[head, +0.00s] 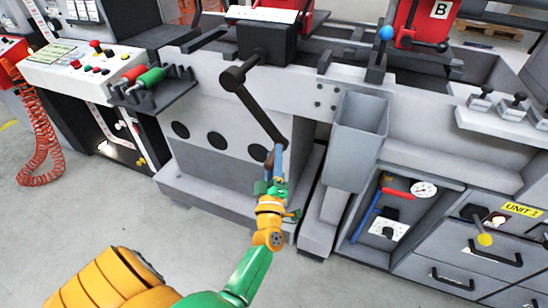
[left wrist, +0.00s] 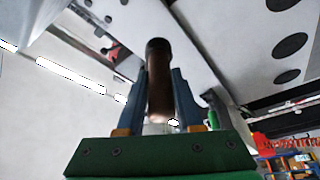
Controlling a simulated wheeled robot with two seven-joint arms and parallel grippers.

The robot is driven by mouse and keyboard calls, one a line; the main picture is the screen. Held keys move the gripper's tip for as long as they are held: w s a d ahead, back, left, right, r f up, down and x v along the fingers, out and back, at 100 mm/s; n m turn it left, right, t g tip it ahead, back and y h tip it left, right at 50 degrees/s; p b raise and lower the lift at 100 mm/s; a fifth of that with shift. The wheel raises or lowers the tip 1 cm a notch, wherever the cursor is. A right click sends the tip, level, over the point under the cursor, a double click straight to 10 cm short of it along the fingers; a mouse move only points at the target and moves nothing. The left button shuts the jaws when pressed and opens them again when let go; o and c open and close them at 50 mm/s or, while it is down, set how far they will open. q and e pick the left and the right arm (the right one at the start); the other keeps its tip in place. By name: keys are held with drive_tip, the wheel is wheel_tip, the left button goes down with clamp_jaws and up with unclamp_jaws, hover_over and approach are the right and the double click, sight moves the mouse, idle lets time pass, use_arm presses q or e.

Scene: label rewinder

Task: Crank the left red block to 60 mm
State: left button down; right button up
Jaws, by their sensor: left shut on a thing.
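The black crank (head: 258,112) hangs from its hub (head: 232,78) on the front of the grey machine, its arm slanting down to the right. Its brown handle (head: 270,158) is at the lower end, mostly hidden by my gripper in the head view. My left gripper (head: 278,158) is shut on the handle. In the left wrist view the brown handle (left wrist: 158,80) stands between my blue fingers. The left red block (head: 295,17) shows at the top edge, partly cut off, behind a white plate. Its position reading is not legible. My right gripper is not in view.
A second red block (head: 425,18) marked B stands further right, near a blue knob (head: 386,33). A grey bin (head: 358,140) juts out right of the crank. A tool shelf (head: 150,90) with red and green handles sticks out at left. The floor in front is clear.

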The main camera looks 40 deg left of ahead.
use_arm(q)
drive_tip(key=c, duration=0.6)
unclamp_jaws()
drive_tip(key=shift+r, duration=0.25)
drive_tip(key=v, duration=0.7)
drive_tip(key=shift+f+p, duration=0.1)
drive_tip(key=shift+p, duration=0.3)
